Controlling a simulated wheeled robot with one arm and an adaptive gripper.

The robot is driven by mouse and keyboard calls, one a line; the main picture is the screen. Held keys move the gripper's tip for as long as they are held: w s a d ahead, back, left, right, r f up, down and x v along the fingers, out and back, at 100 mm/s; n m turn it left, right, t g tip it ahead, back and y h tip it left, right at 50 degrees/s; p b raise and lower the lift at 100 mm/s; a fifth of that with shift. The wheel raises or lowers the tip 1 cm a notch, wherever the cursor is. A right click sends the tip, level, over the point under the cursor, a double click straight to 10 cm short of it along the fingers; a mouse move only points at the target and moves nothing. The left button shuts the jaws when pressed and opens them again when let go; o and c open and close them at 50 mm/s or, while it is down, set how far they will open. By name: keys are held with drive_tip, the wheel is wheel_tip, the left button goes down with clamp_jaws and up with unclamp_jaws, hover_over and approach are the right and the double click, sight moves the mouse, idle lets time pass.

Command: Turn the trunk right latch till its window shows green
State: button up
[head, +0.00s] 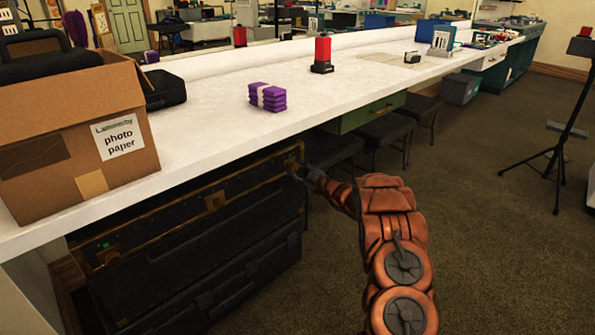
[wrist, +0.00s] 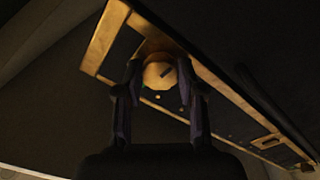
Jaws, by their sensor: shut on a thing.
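The black trunk (head: 200,225) with brass edging stands under the white counter. Its right latch is a round brass knob (wrist: 157,74) with a dark slot, at the trunk's upper right end. My gripper (wrist: 158,80) is shut on this knob, one finger on each side. In the head view my gripper (head: 303,172) reaches the trunk's right corner and mostly hides the latch. A small green spot shows beside the gripper there, and a tiny green speck shows by the knob in the wrist view. The left latch (head: 108,252) also has a green spot.
The white counter (head: 205,125) overhangs the trunk. On it stand a cardboard box (head: 75,135), a purple stack (head: 267,97) and a red-and-black object (head: 322,53). Dark stools (head: 385,128) stand right of the trunk under the counter. The carpet (head: 490,220) at right is clear up to a tripod stand (head: 560,150).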

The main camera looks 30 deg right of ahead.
drive_tip(key=shift+f, duration=0.1)
drive_tip(key=o, duration=1.1)
drive_tip(key=shift+o, duration=0.2)
drive_tip(key=v, duration=1.2)
drive_tip(key=shift+r, duration=0.2)
